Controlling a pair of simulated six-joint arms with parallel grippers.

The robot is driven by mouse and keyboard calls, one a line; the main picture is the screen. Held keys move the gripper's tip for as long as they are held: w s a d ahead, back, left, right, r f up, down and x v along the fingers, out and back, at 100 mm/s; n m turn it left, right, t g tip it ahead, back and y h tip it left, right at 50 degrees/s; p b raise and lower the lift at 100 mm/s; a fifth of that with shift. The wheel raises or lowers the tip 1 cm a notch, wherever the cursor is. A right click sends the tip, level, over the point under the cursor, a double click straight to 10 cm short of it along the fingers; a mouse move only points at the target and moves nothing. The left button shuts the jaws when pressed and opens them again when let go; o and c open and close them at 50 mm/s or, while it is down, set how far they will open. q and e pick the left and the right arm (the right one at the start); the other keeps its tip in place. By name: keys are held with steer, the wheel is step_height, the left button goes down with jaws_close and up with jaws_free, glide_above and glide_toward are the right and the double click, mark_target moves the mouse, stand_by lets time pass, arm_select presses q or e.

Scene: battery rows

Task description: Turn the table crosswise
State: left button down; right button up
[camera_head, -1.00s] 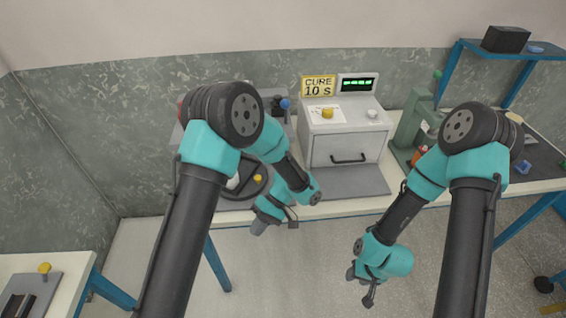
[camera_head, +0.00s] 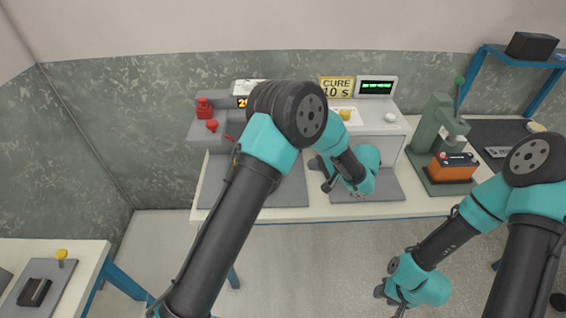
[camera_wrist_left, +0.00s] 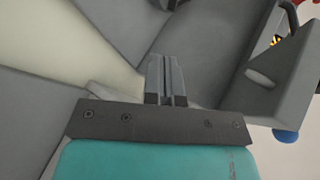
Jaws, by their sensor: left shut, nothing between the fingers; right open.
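The long pale worktop (camera_head: 420,208) stands along the back wall. At its left end is a grey station with red knobs (camera_head: 212,125) and a grey plate (camera_head: 285,192); my left arm covers much of it. No round turning table shows clearly now. My left gripper (camera_head: 327,186) is in front of the grey cure box (camera_head: 386,130), near its base plate; its fingertips are hard to make out there. In the left wrist view the left fingers (camera_wrist_left: 166,78) are shut and empty, among grey surfaces. My right gripper (camera_head: 388,302) is open, low in front of the worktop.
A green press (camera_head: 436,132) with an orange block (camera_head: 452,168) stands right of the cure box. A blue-legged shelf (camera_head: 530,62) is at the far right. A side table (camera_head: 70,258) with a dark piece is lower left. The floor between is clear.

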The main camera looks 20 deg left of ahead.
arm_select(q)
steer(key=x, duration=1)
steer(key=shift+a+f, duration=0.1)
steer(key=shift+a, duration=0.05)
steer(key=shift+w+a, duration=0.25)
steer(key=shift+a, duration=0.95)
steer(key=shift+w+a, duration=0.2)
steer(key=shift+a, duration=0.4)
